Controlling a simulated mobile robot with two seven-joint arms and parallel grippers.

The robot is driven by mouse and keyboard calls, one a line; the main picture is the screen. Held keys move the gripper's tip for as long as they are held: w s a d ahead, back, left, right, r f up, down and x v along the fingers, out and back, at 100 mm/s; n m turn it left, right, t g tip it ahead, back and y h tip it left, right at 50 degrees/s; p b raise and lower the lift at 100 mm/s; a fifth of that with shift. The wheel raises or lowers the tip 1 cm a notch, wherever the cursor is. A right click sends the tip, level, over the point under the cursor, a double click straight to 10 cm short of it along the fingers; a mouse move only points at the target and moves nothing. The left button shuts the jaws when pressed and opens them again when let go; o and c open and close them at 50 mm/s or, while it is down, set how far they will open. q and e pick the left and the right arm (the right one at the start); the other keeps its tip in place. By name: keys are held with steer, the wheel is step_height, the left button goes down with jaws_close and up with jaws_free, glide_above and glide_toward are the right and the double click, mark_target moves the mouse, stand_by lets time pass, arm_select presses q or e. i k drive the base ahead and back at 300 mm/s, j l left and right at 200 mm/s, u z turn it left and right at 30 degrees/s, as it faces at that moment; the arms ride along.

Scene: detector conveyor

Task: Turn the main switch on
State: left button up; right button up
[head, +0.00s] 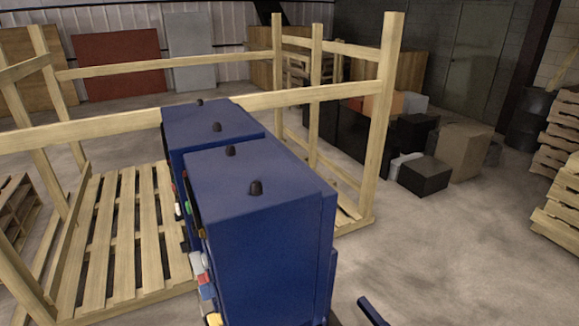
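Two tall dark blue cabinets (262,200) stand side by side in the middle of the head view, one behind the other (205,125). Small coloured parts in red, white and blue (203,275) stick out of the left face of the near cabinet. A yellow part (214,320) sits below them at the picture's bottom edge. Smaller coloured parts show on the left face of the far cabinet. That face is seen very edge-on, so I cannot tell which part is the main switch or how it is set. Neither gripper is in view.
A wooden frame (385,120) with a slatted pallet floor (115,230) stands around and behind the cabinets. A dark blue bar (372,311) shows at the bottom. Boxes (424,175) lie at the right, and stacked pallets (562,190) stand farther right. Concrete floor (470,260) is clear at lower right.

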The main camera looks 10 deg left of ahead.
mark_target(204, 277)
steer(key=k+j+u, duration=0.1)
steer(key=u, duration=0.25)
steer(key=k+j+u, duration=0.1)
steer(key=u, duration=0.3)
steer(key=i+j, duration=0.05)
steer(key=j, duration=0.05)
